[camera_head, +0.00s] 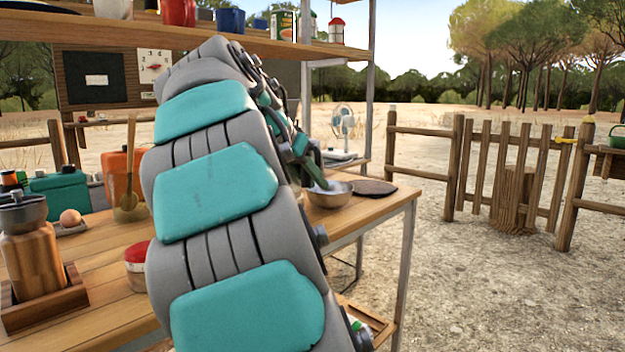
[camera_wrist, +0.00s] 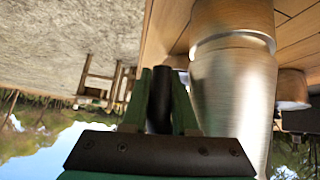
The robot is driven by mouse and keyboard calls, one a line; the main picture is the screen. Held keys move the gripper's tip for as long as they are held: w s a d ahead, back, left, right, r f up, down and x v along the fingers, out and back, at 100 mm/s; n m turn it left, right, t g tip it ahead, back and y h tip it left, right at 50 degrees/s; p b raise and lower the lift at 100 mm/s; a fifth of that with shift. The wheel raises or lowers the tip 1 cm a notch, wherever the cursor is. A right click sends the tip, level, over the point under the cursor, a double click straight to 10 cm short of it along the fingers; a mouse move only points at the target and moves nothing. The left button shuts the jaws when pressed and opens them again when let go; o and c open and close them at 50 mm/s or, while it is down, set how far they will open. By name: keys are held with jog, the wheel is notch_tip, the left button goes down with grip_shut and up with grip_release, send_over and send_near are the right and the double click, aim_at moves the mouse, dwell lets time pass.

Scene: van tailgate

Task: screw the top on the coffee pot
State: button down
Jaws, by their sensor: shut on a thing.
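The coffee pot shows in the wrist view as a brushed-metal body in two parts, upside down in the picture. Its top (camera_wrist: 230,95) is the long metal part beside my gripper. Its base (camera_wrist: 232,15) is the part at the upper edge of the picture, by the wooden table. A bright ring marks where they meet; I cannot tell whether the top is screwed tight. My gripper (camera_wrist: 160,78) has green fingers and is shut on a dark handle (camera_wrist: 160,108) beside the pot's top.
A metal bowl (camera_head: 330,195) and a dark round mat (camera_head: 374,188) lie near the table's right end. A brown grinder (camera_head: 33,262), a red-lidded jar (camera_head: 136,268) and an egg (camera_head: 70,218) stand at left. A loaded shelf (camera_head: 340,49) crosses above.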

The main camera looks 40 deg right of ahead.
aim_at(302, 175)
jog(key=shift+f+b, duration=0.65)
jog(key=shift+f, duration=0.2)
dwell(1.2)
jog(key=c, duration=0.6)
grip_release()
jog(key=shift+a+r, duration=0.1)
jog(key=v, duration=0.7)
jog(key=shift+a+r, duration=0.2)
